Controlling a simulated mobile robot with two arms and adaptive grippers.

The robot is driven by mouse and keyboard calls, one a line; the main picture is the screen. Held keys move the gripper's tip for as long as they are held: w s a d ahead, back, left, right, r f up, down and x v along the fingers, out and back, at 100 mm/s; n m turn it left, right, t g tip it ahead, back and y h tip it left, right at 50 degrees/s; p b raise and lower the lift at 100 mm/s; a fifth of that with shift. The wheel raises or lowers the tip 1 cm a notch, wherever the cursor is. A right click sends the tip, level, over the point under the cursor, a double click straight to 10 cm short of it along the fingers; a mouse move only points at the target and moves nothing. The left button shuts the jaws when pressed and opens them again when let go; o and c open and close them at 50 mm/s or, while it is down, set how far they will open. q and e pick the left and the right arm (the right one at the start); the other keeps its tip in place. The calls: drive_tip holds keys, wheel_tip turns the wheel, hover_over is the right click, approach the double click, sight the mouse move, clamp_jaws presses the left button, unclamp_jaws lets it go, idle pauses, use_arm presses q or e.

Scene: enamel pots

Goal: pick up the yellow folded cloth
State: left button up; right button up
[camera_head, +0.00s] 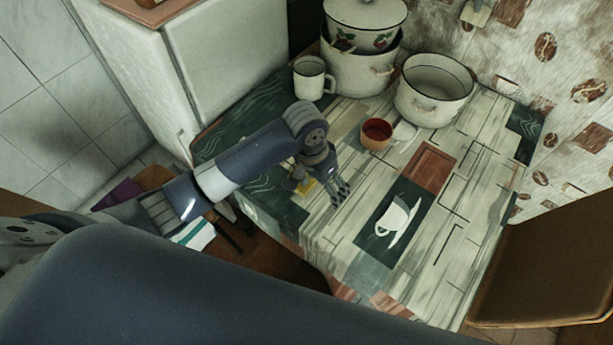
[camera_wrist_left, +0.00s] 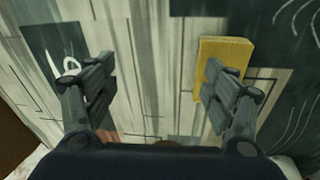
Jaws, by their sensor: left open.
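The yellow folded cloth (camera_head: 308,188) lies on the table's left part in the head view, partly hidden behind my left gripper (camera_head: 340,193). In the left wrist view the cloth (camera_wrist_left: 224,62) is a yellow block-like rectangle at the upper right. My left gripper (camera_wrist_left: 160,95) is open, with nothing between its fingers. Its right finger overlaps the lower part of the cloth in that view; I cannot tell whether they touch. The space between the fingers shows bare tablecloth, to the left of the cloth. My right gripper is not in view.
The patterned table (camera_head: 455,195) holds a reddish-brown cup (camera_head: 376,136), a white mug (camera_head: 310,80), a wide enamel pot (camera_head: 432,92) and stacked pots (camera_head: 358,70) toward the back. A wooden chair (camera_head: 550,270) stands at the right. The table's front right part is clear.

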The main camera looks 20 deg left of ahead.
use_arm(q)
drive_tip(key=w+a+r+y, duration=0.2)
drive_tip(key=w+a+r, duration=0.3)
drive_tip(key=w, duration=0.1)
drive_tip(key=shift+n+g, duration=0.4)
drive_tip(key=shift+n, duration=0.1)
drive_tip(key=f, duration=0.4)
drive_tip(key=shift+s+a+f+p, duration=0.2)
drive_tip(key=shift+a+f+p, duration=0.05)
drive_tip(key=shift+f+p, duration=0.15)
drive_tip(key=f, duration=0.2)
drive_tip(key=f+p, duration=0.1)
drive_tip(key=f, duration=0.1)
drive_tip(key=shift+s+a+f, duration=0.15)
drive_tip(key=shift+s+f, duration=0.05)
drive_tip(key=shift+f, duration=0.55)
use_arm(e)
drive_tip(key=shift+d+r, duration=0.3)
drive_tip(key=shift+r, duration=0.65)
use_arm(q)
drive_tip(key=shift+c, duration=0.4)
drive_tip(key=c, duration=1)
